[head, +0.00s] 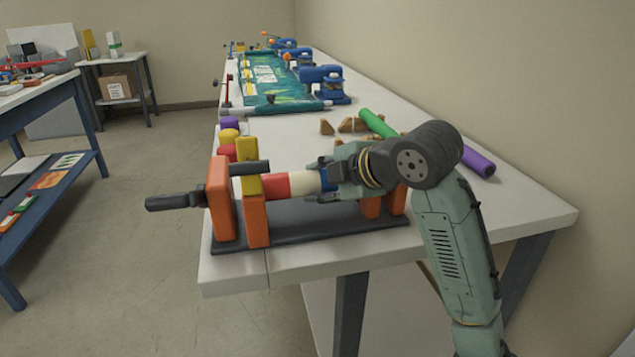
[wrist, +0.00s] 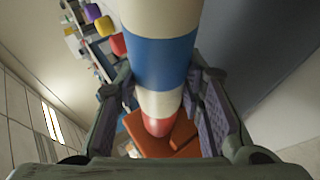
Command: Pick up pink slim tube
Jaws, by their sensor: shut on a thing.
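I cannot make out a pink slim tube in either view. My gripper (head: 326,182) is shut on a thick striped roller (head: 276,185) with red, cream and blue bands. The roller lies level over an orange stand (head: 255,220) on a dark base, with a yellow clamp piece (head: 248,177) and a black handle at its left. In the wrist view the fingers of my gripper (wrist: 163,95) stand on both sides of the roller (wrist: 160,62), whose red rounded end points at an orange block (wrist: 178,145). My gripper hides part of the roller in the head view.
A green tube (head: 377,123) and a purple tube (head: 478,161) lie on the white table (head: 505,203) behind my arm, near brown wedges (head: 347,125). A teal sheet machine (head: 272,85) and blue devices (head: 322,80) stand farther back. The table's front right is clear.

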